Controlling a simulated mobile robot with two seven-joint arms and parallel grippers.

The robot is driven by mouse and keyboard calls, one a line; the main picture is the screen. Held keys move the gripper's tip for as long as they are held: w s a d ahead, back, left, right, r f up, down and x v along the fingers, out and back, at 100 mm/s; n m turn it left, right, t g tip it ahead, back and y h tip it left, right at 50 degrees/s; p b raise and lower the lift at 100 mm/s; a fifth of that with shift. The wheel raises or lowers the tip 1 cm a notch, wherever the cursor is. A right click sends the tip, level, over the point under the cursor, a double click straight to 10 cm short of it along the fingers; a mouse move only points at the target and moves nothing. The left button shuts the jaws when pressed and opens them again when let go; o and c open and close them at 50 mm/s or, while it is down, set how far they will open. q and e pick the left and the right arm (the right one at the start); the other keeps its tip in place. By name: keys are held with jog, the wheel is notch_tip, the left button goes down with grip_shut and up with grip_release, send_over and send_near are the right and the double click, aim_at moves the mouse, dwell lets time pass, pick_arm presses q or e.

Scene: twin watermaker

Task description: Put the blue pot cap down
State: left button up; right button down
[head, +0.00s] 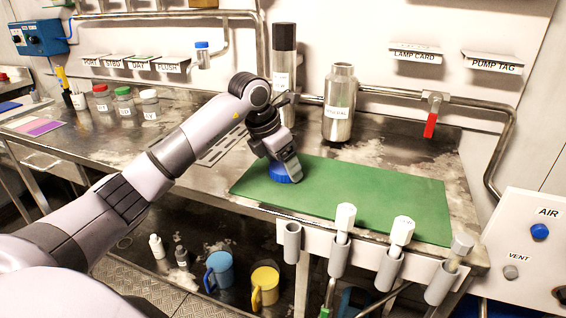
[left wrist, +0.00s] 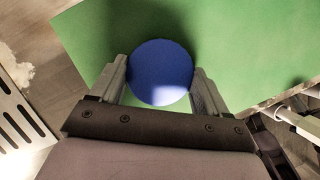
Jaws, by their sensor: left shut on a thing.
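The blue pot cap (head: 279,174) is a round blue disc at the left part of the green mat (head: 380,195). My left gripper (head: 287,172) reaches down over the mat and is shut on the cap. In the left wrist view the cap (left wrist: 160,72) sits between the two fingers, with the green mat (left wrist: 260,45) beneath it. I cannot tell whether the cap touches the mat or is just above it. My right gripper is not in view.
A steel bottle (head: 340,105) and a dark-topped cylinder (head: 284,60) stand behind the mat. Holders with white-capped items (head: 342,225) line the bench's front edge. Small jars (head: 125,102) stand at the left. The mat's middle and right are clear.

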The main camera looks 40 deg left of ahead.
pick_arm(q)
jog(key=shift+f, duration=0.1)
jog(key=o, duration=1.3)
jog(key=shift+c, duration=0.2)
jog(key=shift+r, duration=0.2)
jog(key=v, duration=1.2)
jog(key=shift+p, duration=0.3)
